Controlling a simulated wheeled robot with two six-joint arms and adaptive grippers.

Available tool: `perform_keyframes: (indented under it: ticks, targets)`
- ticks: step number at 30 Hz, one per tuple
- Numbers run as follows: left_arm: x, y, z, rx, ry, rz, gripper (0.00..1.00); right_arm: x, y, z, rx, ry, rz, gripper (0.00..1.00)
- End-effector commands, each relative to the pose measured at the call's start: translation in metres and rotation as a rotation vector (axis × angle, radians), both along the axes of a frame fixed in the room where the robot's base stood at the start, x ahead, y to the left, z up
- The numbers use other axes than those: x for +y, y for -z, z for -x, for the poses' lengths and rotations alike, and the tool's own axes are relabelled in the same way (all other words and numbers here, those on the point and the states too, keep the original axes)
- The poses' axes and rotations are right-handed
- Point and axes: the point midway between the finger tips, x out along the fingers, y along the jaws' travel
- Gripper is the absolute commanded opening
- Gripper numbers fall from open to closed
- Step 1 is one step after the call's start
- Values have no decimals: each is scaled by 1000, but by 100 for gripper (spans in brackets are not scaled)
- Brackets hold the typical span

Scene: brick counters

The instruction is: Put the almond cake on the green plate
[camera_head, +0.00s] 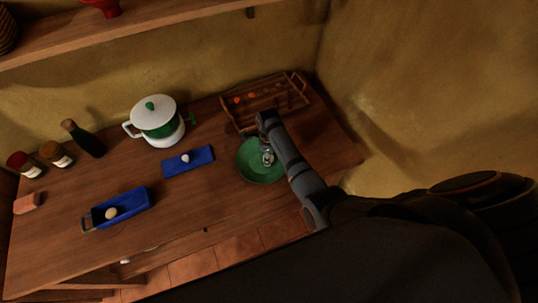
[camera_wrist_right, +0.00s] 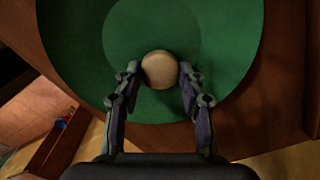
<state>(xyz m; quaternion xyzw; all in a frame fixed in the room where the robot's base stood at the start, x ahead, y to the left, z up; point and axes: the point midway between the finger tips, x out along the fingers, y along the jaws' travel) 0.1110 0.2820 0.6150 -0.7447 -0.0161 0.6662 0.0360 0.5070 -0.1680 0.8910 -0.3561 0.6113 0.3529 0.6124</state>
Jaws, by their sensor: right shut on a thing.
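The green plate (camera_head: 250,168) lies on the wooden counter, below my right gripper. In the right wrist view the plate (camera_wrist_right: 225,40) fills the upper middle. My right gripper (camera_head: 268,158) is over the plate and shut on a round beige cake, taken as the almond cake (camera_wrist_right: 160,69), which sits between its fingertips. I cannot tell whether the cake touches the plate. In the head view the cake is not clearly visible at the gripper. My left gripper is not in view.
A wooden tray (camera_head: 230,118) with small items stands behind the plate. A blue tray (camera_head: 203,157) with a small pale item, a blue box (camera_head: 137,200) holding a round beige piece, and a white-green pot (camera_head: 146,111) are to the left. The counter's front centre is clear.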

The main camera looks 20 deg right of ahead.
Motion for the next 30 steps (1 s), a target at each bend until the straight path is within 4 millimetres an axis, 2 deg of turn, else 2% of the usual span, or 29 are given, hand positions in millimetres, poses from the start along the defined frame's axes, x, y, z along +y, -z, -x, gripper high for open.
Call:
perform_keyframes:
  ticks: [1,6,14,17,20,30]
  targets:
    - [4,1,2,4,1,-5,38,0,1,0,-1,0,0,41]
    - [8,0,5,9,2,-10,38,-1,0,-1,-1,0,0,63]
    - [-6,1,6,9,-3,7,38,0,0,0,-1,0,0,63]
    - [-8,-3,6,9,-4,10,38,0,-7,-1,-2,0,0,63]
    - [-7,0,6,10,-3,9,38,0,-21,-2,-6,0,0,63]
    - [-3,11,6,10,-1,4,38,0,-101,-1,-6,1,0,63]
